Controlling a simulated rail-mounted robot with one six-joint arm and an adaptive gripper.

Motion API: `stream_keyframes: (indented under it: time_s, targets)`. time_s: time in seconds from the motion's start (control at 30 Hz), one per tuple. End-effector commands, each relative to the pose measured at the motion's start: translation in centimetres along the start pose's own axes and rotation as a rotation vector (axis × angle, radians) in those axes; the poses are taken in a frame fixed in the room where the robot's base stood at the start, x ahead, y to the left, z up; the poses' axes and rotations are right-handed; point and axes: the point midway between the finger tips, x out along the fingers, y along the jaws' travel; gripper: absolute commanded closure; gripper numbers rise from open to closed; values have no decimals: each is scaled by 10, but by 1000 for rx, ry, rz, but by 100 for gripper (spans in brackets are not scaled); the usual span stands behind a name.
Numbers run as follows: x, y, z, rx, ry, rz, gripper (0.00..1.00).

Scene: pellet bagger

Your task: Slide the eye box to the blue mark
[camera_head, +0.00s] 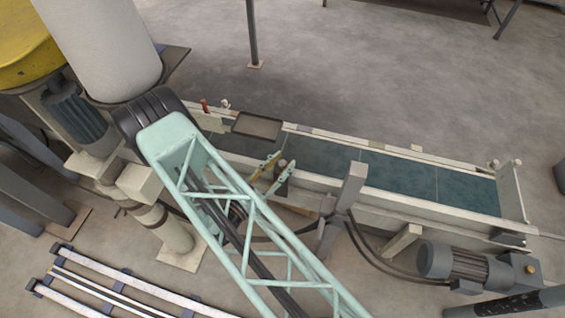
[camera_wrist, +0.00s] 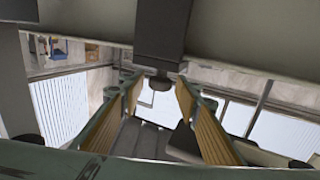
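My gripper (camera_head: 275,173) is at the near side of the conveyor, left of its middle. Its green fingers with tan ribbed pads stand apart, and the wrist view shows a gap between them (camera_wrist: 160,92). In the wrist view a dark grey block (camera_wrist: 162,30) with a small round knob (camera_wrist: 160,82) lies beyond the fingertips, near the gap. It may be the eye box, but I cannot tell for sure. I see no contact between pads and block. I cannot make out a blue mark in either view.
The conveyor's blue-green belt (camera_head: 395,178) runs to the right, with pale side rails. A flat dark plate (camera_head: 257,126) sits at the far rail. A grey upright bracket (camera_head: 350,185) stands right of my gripper. A motor (camera_head: 465,265) stands at the lower right.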

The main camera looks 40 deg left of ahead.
Motion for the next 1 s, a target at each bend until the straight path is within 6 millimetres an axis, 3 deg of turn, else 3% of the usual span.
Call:
stream_keyframes:
  time_s: [0.47,1.0]
  targets:
    - [-13,0,0,0,0,-1,70]
    - [-68,-1,0,0,0,-2,70]
